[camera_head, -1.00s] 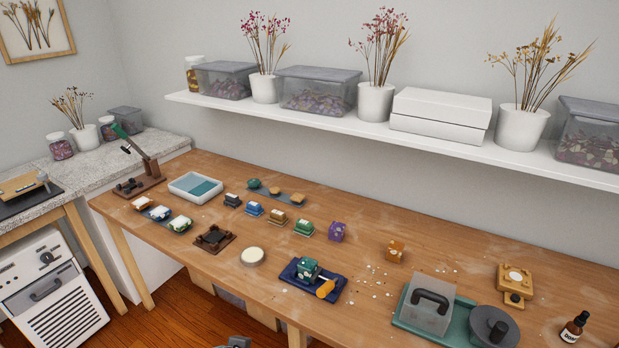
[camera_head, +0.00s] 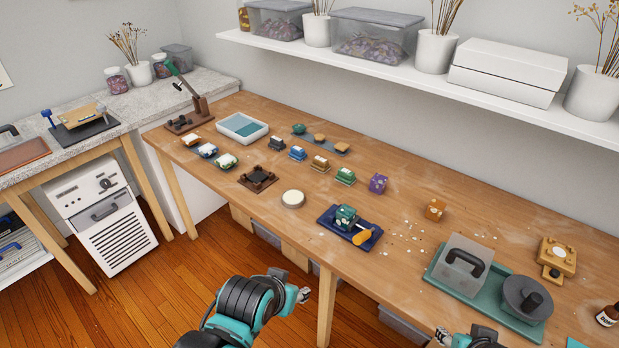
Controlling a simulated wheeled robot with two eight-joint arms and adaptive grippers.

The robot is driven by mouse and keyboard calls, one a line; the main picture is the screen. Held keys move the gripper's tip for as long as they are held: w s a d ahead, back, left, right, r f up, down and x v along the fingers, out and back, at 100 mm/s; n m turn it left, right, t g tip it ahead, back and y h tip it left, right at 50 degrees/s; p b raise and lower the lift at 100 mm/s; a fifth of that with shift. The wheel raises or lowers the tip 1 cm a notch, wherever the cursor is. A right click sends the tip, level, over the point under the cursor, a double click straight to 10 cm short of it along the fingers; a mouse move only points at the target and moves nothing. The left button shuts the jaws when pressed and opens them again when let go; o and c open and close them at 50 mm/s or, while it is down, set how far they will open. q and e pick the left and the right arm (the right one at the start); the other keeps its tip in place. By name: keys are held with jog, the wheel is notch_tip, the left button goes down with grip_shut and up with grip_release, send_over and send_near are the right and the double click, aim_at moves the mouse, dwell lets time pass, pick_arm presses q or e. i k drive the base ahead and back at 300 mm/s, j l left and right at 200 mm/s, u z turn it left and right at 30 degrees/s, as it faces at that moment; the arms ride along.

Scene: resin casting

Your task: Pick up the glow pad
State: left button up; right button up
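A round cream-white pad (camera_head: 292,199), which looks like the glow pad, lies flat near the front edge of the table, between a dark brown frame (camera_head: 257,179) and a blue tray (camera_head: 366,241). Nothing covers it. My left gripper (camera_head: 304,295) is in front of the table, below the pad in the picture, and touches nothing. It is small and turned, so its opening is unclear. My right gripper (camera_head: 443,336) is at the bottom edge, partly cut off, and its opening is also unclear.
The blue tray holds a green block (camera_head: 345,217) and an orange-handled tool (camera_head: 362,236). Small coloured stamp-like blocks stand behind the pad. A teal tray (camera_head: 437,272) with a grey handled block (camera_head: 466,264) and a round dark weight (camera_head: 527,296) is at right. Small chips are scattered mid-table.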

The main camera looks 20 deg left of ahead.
aim_at(320, 164)
jog(key=k+z, duration=0.45)
jog(key=k+l+z, duration=0.15)
jog(key=z, duration=0.3)
jog(key=i+j+z, duration=0.15)
jog(key=j+z, duration=0.2)
jog(key=j, duration=0.6)
jog(key=j+z, duration=0.4)
jog(key=j, duration=0.55)
jog(key=i, duration=0.05)
